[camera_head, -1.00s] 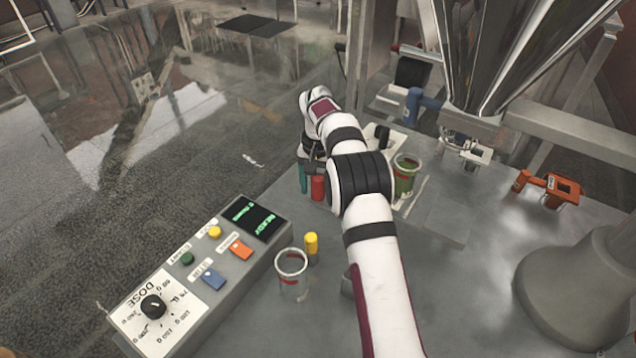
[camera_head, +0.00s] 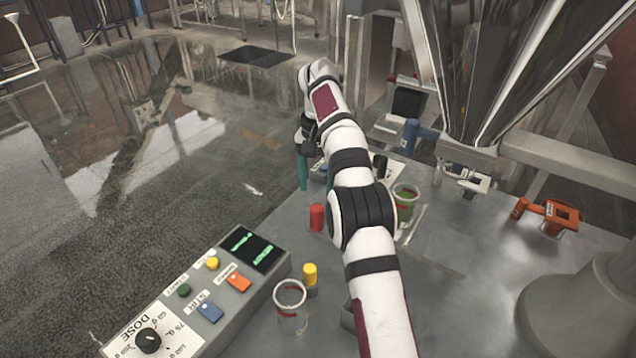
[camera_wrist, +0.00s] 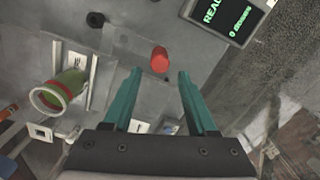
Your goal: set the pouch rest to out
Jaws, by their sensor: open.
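My gripper (camera_head: 303,172) shows teal fingers pointing down at the far side of the table, partly behind my own arm. In the wrist view my gripper (camera_wrist: 158,75) is open, with nothing between its fingers. A red cylinder (camera_head: 317,217) stands on the table, below and in front of the gripper; it also shows beyond the fingertips in the wrist view (camera_wrist: 160,60), apart from them. No part is readably marked as the pouch rest. An orange bracket with a square opening (camera_head: 562,213) sits at the right, and I cannot tell whether it is the pouch rest.
A control box (camera_head: 215,285) with a dial, buttons and lit display stands at the left. A steel hopper (camera_head: 500,60) hangs above.

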